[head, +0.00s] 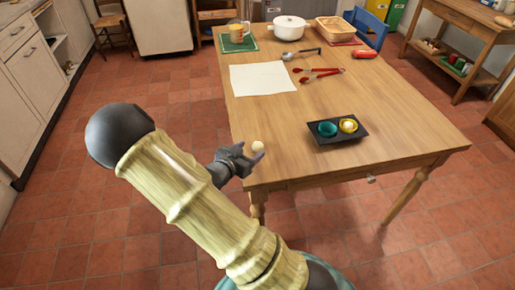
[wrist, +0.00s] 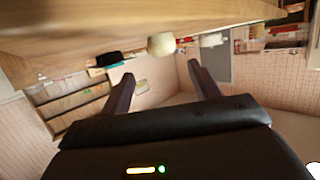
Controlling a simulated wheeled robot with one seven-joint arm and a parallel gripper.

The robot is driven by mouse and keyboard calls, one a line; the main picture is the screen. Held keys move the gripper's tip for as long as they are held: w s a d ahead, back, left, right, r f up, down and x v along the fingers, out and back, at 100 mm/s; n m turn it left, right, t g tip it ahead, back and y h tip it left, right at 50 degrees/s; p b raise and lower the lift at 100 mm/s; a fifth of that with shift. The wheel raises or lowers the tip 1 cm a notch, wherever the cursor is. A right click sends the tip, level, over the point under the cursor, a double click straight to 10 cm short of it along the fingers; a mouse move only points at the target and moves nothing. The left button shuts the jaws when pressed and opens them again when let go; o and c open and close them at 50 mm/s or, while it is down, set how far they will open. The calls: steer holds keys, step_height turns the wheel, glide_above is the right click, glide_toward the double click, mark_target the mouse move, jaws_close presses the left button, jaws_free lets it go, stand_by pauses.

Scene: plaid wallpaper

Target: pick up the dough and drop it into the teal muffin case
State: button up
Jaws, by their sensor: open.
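The dough (head: 257,147) is a small pale ball at the table's front left corner. In the wrist view the dough (wrist: 161,44) sits at the table edge, beyond and between my fingertips. My gripper (head: 251,152) is open beside it, at the left edge of the table. In the wrist view my gripper (wrist: 161,80) has its two fingers spread, with nothing between them. The teal muffin case (head: 327,129) stands on a black tray (head: 337,138) to the right of the dough; it looks empty.
A yellow case (head: 348,125) with something pale in it stands beside the teal one. White paper (head: 263,79), red tongs (head: 320,75), a ladle (head: 300,54) and a white pot (head: 290,29) lie farther back. The wooden table (head: 290,120) is clear between dough and tray.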

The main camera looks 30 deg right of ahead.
mark_target(257, 145)
steer(key=x, duration=0.5)
steer(key=shift+w+a+f, duration=0.15)
steer(key=shift+w+f, duration=0.1)
steer(key=shift+w, duration=0.05)
steer(key=c, duration=1.1)
